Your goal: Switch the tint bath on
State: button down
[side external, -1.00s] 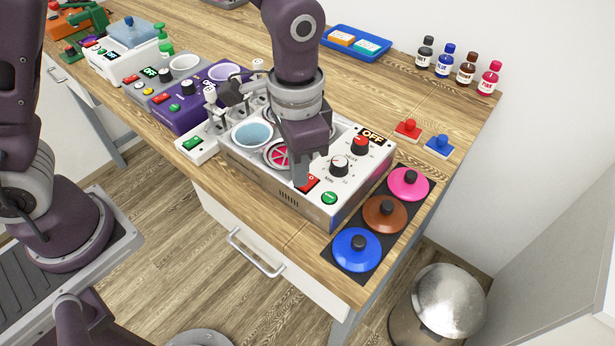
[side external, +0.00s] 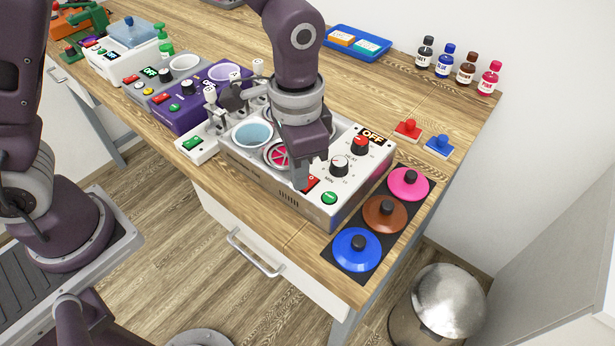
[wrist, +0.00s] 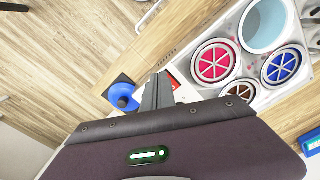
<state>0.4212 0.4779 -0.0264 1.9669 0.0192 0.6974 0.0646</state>
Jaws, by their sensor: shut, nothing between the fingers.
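The tint bath (side external: 300,165) is a white box with several round wells, in the middle of the side view. Its display (side external: 373,136) reads OFF. A red switch (side external: 312,183) sits near its front edge, beside a green button (side external: 329,198). My gripper (side external: 300,186) is shut and empty, pointing down right beside the red switch and partly covering it. I cannot tell whether the tips touch it.
Blue, brown and pink lids (side external: 356,249) lie on a dark mat right of the bath. A purple unit (side external: 190,108) stands to the left. Bottles (side external: 443,66) line the wall.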

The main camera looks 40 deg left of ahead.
jog(key=shift+f, duration=0.55)
jog(key=shift+r, duration=0.15)
notch_tip(320, 180, up, 7)
dwell(0.6)
jog(key=s+a+r+n+t, duration=0.25)
jog(key=s+a+r, duration=0.25)
jog(key=a+r, duration=0.3)
jog(key=s+a+r+n+t, duration=0.1)
jog(key=s+a+n+t, duration=0.2)
jog(key=s+a, duration=0.3)
jog(key=s, duration=0.4)
jog(key=shift+s+a+r, duration=0.25)
jog(key=shift+a+r, duration=0.05)
jog(key=shift+a, duration=0.05)
jog(key=shift+n, duration=0.25)
dwell(0.3)
